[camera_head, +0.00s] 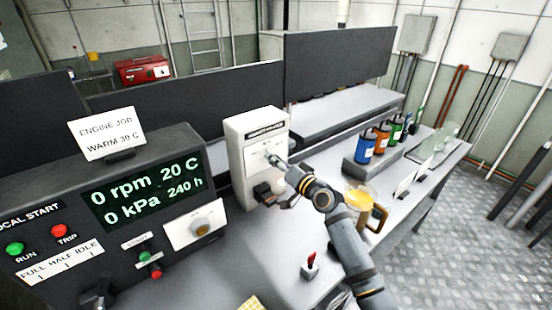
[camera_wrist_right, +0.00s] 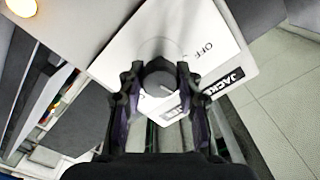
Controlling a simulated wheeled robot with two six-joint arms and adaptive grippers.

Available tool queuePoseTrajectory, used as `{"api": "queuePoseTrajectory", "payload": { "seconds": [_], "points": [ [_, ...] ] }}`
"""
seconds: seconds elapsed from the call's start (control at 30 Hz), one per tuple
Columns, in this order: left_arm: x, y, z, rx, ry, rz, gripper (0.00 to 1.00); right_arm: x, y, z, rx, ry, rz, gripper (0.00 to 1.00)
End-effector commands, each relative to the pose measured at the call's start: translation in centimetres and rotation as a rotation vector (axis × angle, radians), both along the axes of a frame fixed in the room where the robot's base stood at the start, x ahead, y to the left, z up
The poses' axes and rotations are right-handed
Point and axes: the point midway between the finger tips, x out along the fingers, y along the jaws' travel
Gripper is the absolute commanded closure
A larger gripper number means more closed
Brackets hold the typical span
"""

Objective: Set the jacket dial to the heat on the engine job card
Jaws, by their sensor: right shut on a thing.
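The engine job card (camera_head: 107,133) stands on the console at the left and appears to read "WARM 30 C". The white jacket heater box (camera_head: 240,160) stands upright on the bench, with a dark label near its top. In the right wrist view its white face (camera_wrist_right: 190,35) shows "OFF" and part of "JACKET". My right gripper (camera_head: 272,160) is at the box's front face. In the wrist view its fingers close around the grey round jacket dial (camera_wrist_right: 160,80). The dial's exact setting is hard to read. My left gripper is not in view.
The console display (camera_head: 150,190) reads 0 rpm, 20 C, 0 kPa and 240 h. Another knob (camera_head: 201,227) is on the console. A red switch (camera_head: 311,262), a yellow jug (camera_head: 360,197) and a rack of coloured bottles (camera_head: 375,165) stand near my right arm.

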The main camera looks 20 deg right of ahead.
Motion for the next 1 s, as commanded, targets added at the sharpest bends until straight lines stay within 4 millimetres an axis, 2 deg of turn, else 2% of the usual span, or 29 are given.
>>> {"api": "queuePoseTrajectory", "payload": {
  "seconds": [0.4, 0.97, 1.0],
  "points": [
    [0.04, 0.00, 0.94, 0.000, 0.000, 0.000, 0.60, 0.00, -0.04, -0.06, 0.179, 0.066, -0.001, 0.97],
    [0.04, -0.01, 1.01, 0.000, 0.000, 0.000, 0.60, 0.00, -0.03, -0.14, 0.207, 0.077, 0.000, 0.97],
    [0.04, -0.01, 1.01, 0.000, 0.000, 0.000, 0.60, 0.00, -0.03, -0.14, 0.207, 0.077, 0.000, 0.65]
  ]
}}
